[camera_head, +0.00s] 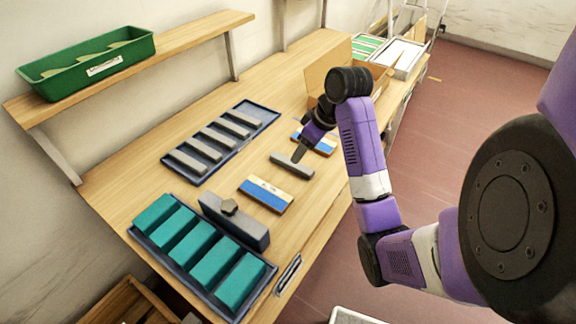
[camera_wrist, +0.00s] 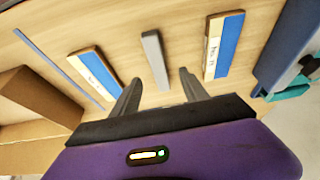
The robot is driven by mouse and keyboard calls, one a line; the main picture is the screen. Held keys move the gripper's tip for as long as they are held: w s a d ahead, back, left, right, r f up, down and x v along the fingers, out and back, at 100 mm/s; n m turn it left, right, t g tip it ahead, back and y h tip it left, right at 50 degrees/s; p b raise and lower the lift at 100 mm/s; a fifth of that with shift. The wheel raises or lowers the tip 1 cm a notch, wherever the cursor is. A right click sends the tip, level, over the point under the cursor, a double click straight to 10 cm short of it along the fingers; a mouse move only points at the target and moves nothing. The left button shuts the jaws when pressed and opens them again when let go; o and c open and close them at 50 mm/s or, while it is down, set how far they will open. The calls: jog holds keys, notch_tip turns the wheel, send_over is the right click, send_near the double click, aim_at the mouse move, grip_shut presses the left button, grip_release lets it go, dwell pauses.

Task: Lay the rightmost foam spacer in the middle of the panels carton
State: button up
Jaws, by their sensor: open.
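A loose grey foam spacer (camera_head: 292,165) lies on the table, right of a dark blue tray (camera_head: 213,172) that holds several similar grey bars. My gripper (camera_head: 300,153) is open and empty, pointing down just above the loose spacer's far end. In the wrist view, the spacer (camera_wrist: 155,60) lies between and beyond the two spread fingers (camera_wrist: 160,88); whether they touch it I cannot tell. An open brown carton (camera_head: 319,76) stands at the back of the table, partly hidden behind my arm; it also shows at the left of the wrist view (camera_wrist: 38,98). Its inside is hidden.
Blue-and-cream blocks lie on either side of the loose spacer, one nearer (camera_head: 266,195) and one farther (camera_head: 325,142). A long grey block (camera_head: 240,226) and a tray of teal blocks (camera_head: 200,245) are at the front. A green bin (camera_head: 85,72) sits on the wall shelf.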

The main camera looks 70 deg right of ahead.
aim_at(292, 165)
jog(key=shift+b+x, duration=1.15)
jog(key=shift+x, duration=0.15)
jog(key=shift+d+p+x, duration=0.15)
jog(key=shift+p+x, duration=0.05)
jog(key=shift+x, duration=1.05)
jog(key=shift+d+p+x, duration=0.15)
jog(key=shift+x, duration=1.1)
jog(key=shift+w+r, duration=0.1)
grip_shut()
